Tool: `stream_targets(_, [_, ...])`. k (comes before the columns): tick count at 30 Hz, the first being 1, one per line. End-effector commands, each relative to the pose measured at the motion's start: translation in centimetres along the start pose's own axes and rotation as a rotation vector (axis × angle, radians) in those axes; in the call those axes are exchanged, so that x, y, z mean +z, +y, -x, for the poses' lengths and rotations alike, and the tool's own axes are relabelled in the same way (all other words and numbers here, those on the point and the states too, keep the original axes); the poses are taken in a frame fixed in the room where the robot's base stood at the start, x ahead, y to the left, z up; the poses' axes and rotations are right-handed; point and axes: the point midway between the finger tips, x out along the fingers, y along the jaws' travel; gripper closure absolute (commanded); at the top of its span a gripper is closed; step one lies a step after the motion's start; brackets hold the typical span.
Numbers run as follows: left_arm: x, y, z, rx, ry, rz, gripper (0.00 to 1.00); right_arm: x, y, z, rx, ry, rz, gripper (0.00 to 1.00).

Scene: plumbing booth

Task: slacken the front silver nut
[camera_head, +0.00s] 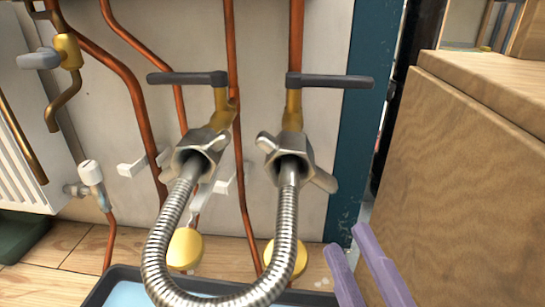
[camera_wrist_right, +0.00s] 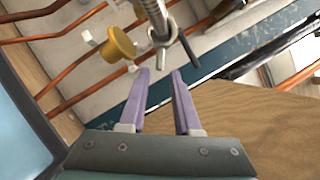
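Two silver wing nuts sit at the ends of a braided hose (camera_head: 160,240) that loops down between them. The left nut (camera_head: 203,150) and the right nut (camera_head: 289,150) hang under brass valves. I cannot tell which one counts as the front nut. My right gripper (camera_head: 348,238), with purple fingers, is open and empty, below and right of the right nut. In the right wrist view, a silver nut (camera_wrist_right: 163,36) shows beyond the gap between the open fingertips (camera_wrist_right: 160,74), apart from them. My left gripper is out of view.
Dark valve levers (camera_head: 335,82) stick out above the nuts, and copper pipes (camera_head: 236,180) run down the wall. A wooden cabinet (camera_head: 465,150) stands close on the right. A dark tray (camera_head: 100,290) lies below the hose.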

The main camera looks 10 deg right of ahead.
Motion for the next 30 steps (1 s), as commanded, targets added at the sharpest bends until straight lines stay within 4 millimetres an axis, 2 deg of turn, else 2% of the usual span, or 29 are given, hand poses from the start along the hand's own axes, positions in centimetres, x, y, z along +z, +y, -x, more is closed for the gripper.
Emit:
stream_targets(9, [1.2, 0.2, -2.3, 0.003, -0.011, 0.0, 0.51, -0.1, 0.1, -6.0, -0.007, 0.0, 0.0, 0.69])
stream_targets(15, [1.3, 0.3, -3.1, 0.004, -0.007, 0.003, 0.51, 0.0, 0.1, -8.4, -0.002, 0.0, 0.002, 0.69])
stream_targets(25, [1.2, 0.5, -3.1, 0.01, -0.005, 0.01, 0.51, 0.1, -0.1, -9.0, 0.001, 0.0, 0.003, 0.69])
stream_targets(26, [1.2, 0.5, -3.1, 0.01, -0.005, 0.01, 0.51, 0.1, -0.1, -9.0, 0.001, 0.0, 0.003, 0.7])
stream_targets(30, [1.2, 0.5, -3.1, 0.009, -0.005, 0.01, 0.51, 0.1, -0.1, -9.0, 0.001, 0.0, 0.003, 0.86])
